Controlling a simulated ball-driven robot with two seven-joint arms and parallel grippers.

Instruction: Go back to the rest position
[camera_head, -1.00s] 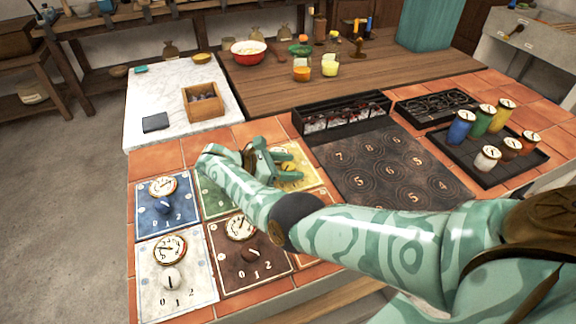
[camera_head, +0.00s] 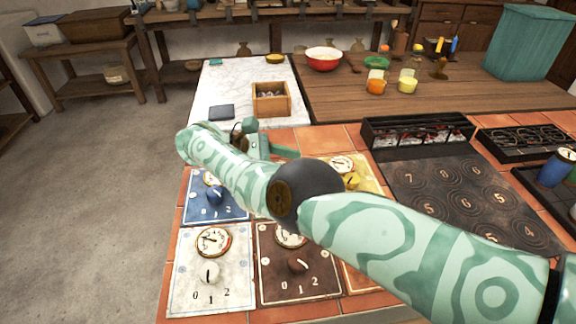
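My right arm, pale green with darker swirls, comes in from the right and reaches across the tiled counter. My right gripper (camera_head: 270,146) is above the counter's back edge, near the marble slab. It is small and partly behind my own arm, so how far its fingers are apart is unclear; I see nothing held in it. Below the arm are a blue panel (camera_head: 232,207), a white panel (camera_head: 238,270), a brown panel (camera_head: 325,284) and a yellow panel (camera_head: 369,174), with dials and knobs. The arm hides much of the panel area. My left gripper is not in view.
A wooden box (camera_head: 287,101) and dark slate (camera_head: 221,113) lie on the marble slab (camera_head: 232,82), close beyond the gripper. A red bowl (camera_head: 323,58) and cups stand on the wooden top. A black hob plate (camera_head: 431,175) lies right. Open floor is at left.

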